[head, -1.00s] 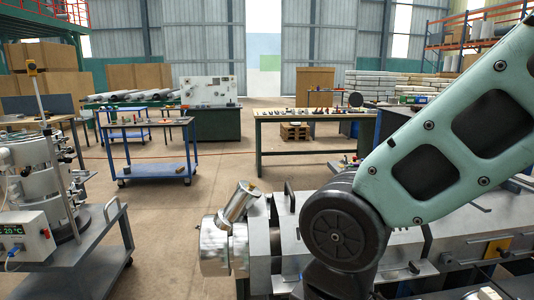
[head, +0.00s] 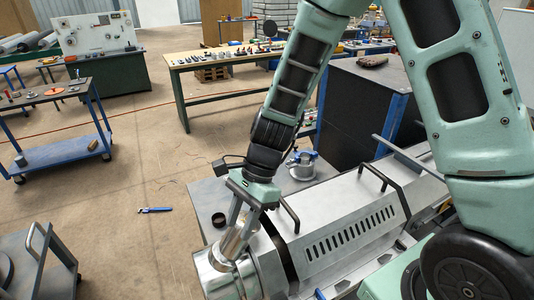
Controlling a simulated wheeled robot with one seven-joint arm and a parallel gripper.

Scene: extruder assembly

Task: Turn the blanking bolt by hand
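My gripper (head: 243,213) points down at the upper end of a shiny metal cylinder (head: 236,242), which leans out of the extruder's round end (head: 220,277). Its two fingers show as light bars, apart from each other, around the top of that cylinder. The blanking bolt cannot be made out in the head view; the fingers and the cylinder's top cover the place. I cannot tell whether the fingers touch or grip anything there.
The extruder's slotted grey cover (head: 340,232) with black handles runs right from the metal end. A blue-and-silver round part (head: 301,165) sits behind it. A blue wrench (head: 154,210) lies on the floor. Blue carts stand at left; a workbench (head: 215,62) stands further back.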

